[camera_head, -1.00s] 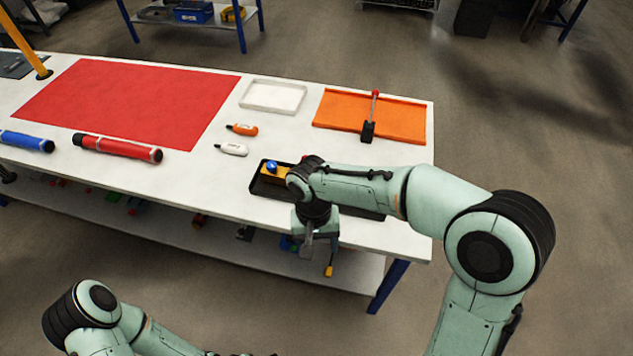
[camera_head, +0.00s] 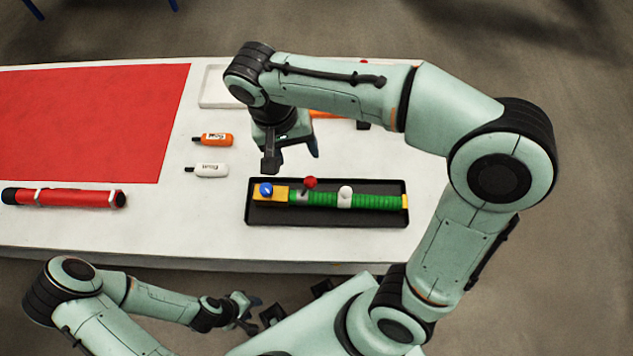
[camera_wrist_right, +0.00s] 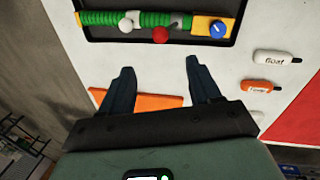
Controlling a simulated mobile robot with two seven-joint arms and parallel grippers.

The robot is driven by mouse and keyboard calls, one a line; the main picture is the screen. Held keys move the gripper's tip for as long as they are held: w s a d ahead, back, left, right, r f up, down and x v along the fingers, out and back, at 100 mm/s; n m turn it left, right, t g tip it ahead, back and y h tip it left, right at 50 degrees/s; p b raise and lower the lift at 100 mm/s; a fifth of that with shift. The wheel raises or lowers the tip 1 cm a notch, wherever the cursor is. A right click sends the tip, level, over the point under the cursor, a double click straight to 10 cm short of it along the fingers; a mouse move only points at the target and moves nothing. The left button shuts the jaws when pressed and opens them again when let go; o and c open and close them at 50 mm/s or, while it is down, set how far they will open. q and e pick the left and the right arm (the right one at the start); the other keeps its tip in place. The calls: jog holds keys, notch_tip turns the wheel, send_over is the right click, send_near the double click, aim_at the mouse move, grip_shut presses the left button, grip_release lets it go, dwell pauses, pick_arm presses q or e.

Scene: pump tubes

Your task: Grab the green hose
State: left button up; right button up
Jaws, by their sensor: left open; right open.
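The green hose (camera_head: 377,202) is a ribbed tube lying in a black tray (camera_head: 285,219) on the white table. It has a yellow block with a blue knob (camera_head: 266,190) at its left end, and a red ball (camera_head: 310,182) and a white ball (camera_head: 345,192) along it. My right gripper (camera_head: 290,165) is open and empty above the table, just behind the tray's left part. In the right wrist view the hose (camera_wrist_right: 150,18) is at the top, beyond the open fingers (camera_wrist_right: 160,70). My left gripper (camera_head: 250,310) is open, low in front of the table, apart from the hose.
A red mat (camera_head: 90,120) covers the table's left part, with a red tube (camera_head: 70,198) at its front edge. An orange marker (camera_head: 213,139) and a white marker (camera_head: 208,170) lie left of my right gripper. A white tray (camera_head: 215,88) and an orange tray (camera_wrist_right: 150,101) are partly hidden.

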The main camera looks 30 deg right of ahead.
send_over(309, 179)
jog(key=f, duration=0.4)
jog(key=a+f+b, duration=0.1)
jog(key=f, duration=0.1)
jog(key=shift+f, duration=0.1)
jog(key=shift+d+f, duration=0.25)
jog(key=shift+f, duration=1.3)
jog(key=shift+d+f, duration=0.2)
jog(key=shift+f, duration=1.3)
jog(key=shift+c, duration=0.4)
grip_shut()
